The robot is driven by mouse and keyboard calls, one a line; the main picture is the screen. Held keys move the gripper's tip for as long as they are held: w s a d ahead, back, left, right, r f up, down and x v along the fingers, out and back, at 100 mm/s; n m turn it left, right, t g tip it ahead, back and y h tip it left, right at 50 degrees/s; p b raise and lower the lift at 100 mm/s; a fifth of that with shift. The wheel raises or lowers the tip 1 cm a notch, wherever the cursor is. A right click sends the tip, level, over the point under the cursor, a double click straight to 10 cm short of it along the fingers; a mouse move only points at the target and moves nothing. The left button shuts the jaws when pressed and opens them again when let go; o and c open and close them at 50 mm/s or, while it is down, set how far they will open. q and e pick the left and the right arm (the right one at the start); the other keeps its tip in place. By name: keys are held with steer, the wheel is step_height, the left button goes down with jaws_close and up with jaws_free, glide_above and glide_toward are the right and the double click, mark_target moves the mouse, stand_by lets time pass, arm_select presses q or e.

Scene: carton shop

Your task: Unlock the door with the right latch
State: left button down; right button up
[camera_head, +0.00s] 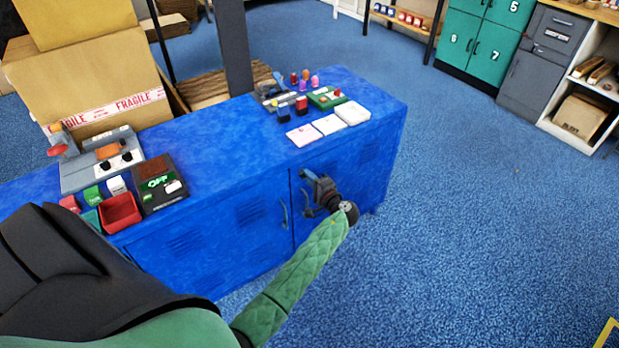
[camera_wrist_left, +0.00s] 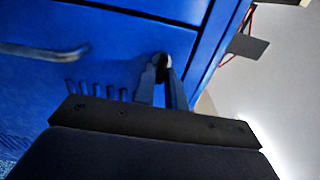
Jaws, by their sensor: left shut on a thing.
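The blue cabinet (camera_head: 240,120) has two front doors, and the right door (camera_head: 365,165) faces my left arm. My left gripper (camera_head: 308,178) is at the upper left of this door, near the seam between the doors. A bar handle (camera_wrist_left: 45,52) lies to the left in that view. My right gripper is not in view.
The cabinet top holds a grey control box (camera_head: 105,165), a red bin (camera_head: 119,212), a dark panel reading OFF (camera_head: 160,185), stamps and white pads (camera_head: 328,124). Cartons (camera_head: 85,80) stand behind at the left. The blue floor at the right is clear.

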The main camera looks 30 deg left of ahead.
arm_select(q)
steer(key=c, duration=1.5)
jaws_free()
steer(key=shift+c, duration=0.2)
steer(key=shift+d, duration=0.1)
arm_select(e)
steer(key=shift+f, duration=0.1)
